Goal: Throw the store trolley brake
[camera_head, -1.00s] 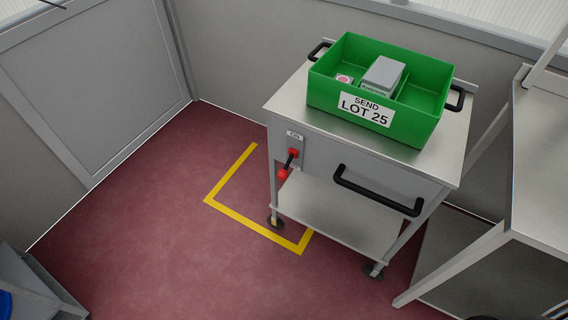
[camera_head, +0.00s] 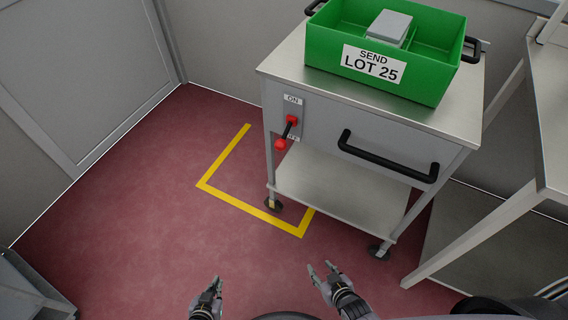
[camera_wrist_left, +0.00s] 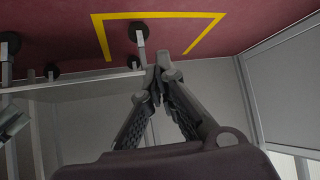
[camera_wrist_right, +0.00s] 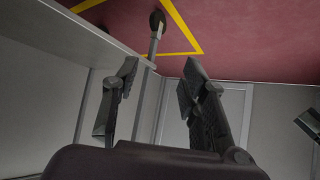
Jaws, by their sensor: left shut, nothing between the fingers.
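The steel trolley (camera_head: 360,120) stands in front of me, slightly right. Its brake lever (camera_head: 287,133) is on the left of its front panel: a red pivot, a black arm and a red knob (camera_head: 280,144) hanging down and slightly left. An "ON" label (camera_head: 292,99) is above the pivot; a lower label is partly hidden behind the knob. My left gripper (camera_head: 216,284) is shut and empty, low in the head view, away from the trolley; its tips meet in the left wrist view (camera_wrist_left: 157,74). My right gripper (camera_head: 322,270) is open and empty, also in the right wrist view (camera_wrist_right: 162,66).
A green bin (camera_head: 432,88) labelled "SEND LOT 25" sits on the trolley top with a grey box (camera_head: 390,28) inside. A black handle (camera_head: 385,158) juts from the trolley front. Yellow floor tape (camera_head: 238,205) runs by its wheels. A steel table (camera_head: 550,120) stands right.

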